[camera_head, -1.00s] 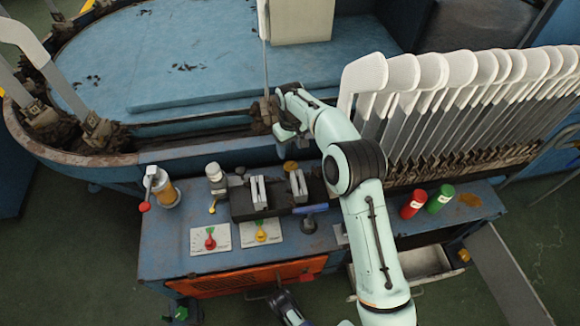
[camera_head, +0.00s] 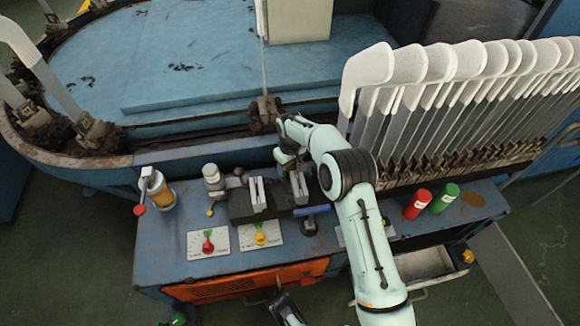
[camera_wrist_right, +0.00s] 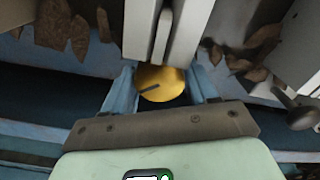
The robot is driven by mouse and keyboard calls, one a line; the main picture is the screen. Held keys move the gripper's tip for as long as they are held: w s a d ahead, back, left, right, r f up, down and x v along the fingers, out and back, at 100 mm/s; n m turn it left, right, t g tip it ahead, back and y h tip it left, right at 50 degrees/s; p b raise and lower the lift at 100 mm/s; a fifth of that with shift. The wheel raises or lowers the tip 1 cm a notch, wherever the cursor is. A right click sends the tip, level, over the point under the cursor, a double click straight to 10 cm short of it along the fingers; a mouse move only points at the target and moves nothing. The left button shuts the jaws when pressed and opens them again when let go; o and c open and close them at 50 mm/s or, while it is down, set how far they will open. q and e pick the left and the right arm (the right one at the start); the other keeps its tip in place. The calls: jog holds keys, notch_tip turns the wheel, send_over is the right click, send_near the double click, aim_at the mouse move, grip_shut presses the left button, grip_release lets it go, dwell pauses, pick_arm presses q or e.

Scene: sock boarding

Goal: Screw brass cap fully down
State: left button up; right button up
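The brass cap (camera_wrist_right: 160,83) shows in the right wrist view as a round gold disc with a dark slot or mark across it. My right gripper (camera_wrist_right: 162,86) has one pale blue finger on each side of the cap. I cannot tell whether the fingers touch it. In the head view my right gripper (camera_head: 287,158) is down at the back edge of the blue bench and hides the cap.
Upright metal plates (camera_head: 258,194) stand close beside the right gripper. A valve with a red knob (camera_head: 140,209), two dial plates (camera_head: 208,243), a red can (camera_head: 417,204) and a green can (camera_head: 445,197) are on the bench (camera_head: 160,262). White sock forms (camera_head: 368,70) stand behind the right arm.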

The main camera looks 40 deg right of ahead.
jog(key=c, duration=0.5)
jog(key=shift+m, duration=0.4)
jog(key=m, duration=0.3)
jog(key=shift+r, duration=0.1)
pick_arm(q)
jog(key=shift+w+r, duration=0.4)
jog(key=shift+w, duration=0.1)
pick_arm(e)
jog(key=shift+w+d+m, duration=0.1)
jog(key=shift+m, duration=1.7)
jog(key=shift+r, duration=0.1)
jog(key=o, duration=0.6)
jog(key=shift+d, duration=0.1)
jog(key=shift+o, duration=0.7)
